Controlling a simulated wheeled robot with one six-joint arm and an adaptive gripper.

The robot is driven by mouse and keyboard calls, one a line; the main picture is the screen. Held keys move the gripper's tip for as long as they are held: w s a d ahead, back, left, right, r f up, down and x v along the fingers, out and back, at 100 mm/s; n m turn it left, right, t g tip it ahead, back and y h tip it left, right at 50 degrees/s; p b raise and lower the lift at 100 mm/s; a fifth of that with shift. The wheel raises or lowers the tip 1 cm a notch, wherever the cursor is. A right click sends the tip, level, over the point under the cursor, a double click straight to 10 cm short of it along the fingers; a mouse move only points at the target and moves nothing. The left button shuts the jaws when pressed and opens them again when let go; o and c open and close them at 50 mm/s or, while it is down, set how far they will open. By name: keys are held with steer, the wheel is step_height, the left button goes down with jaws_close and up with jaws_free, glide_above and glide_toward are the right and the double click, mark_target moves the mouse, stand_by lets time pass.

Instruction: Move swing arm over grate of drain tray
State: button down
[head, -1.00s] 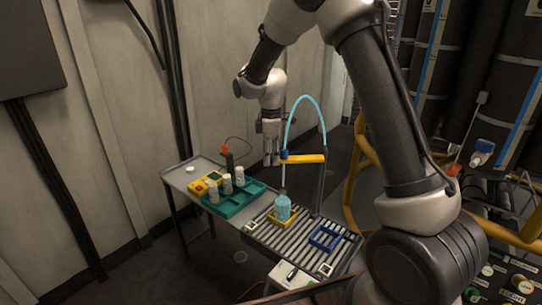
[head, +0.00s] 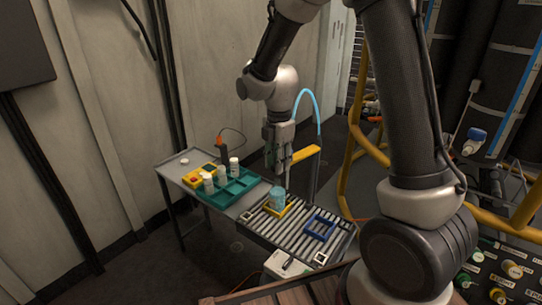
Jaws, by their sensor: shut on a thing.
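The swing arm (head: 306,153) is a yellow bar on an upright dark post behind the drain tray, with a light blue hose looping above it. Its free end points toward the front left, with a thin nozzle hanging down. My gripper (head: 279,168) is shut at this free end; its fingers partly hide the contact. The drain tray's grate (head: 287,233) is a set of parallel metal bars below. A light blue bottle (head: 277,199) stands upright in a yellow square frame (head: 268,212) on the grate, just below the nozzle.
A blue square frame (head: 320,228) sits on the grate to the right. A teal tray (head: 232,190) with white bottles (head: 234,167) stands left, beside a yellow box (head: 195,181). Yellow railing (head: 349,170) runs behind on the right.

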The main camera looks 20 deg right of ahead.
steer(key=shift+s+d+n, duration=0.5)
steer(key=shift+s+n, duration=0.15)
steer(key=shift+s, duration=0.15)
steer(key=shift+s+d+n, duration=0.45)
steer(key=shift+s+n, duration=0.2)
steer(key=shift+s, duration=0.15)
steer(key=c, duration=1.3)
jaws_free()
step_height(320, 180, up, 12)
steer(key=shift+r, duration=0.1)
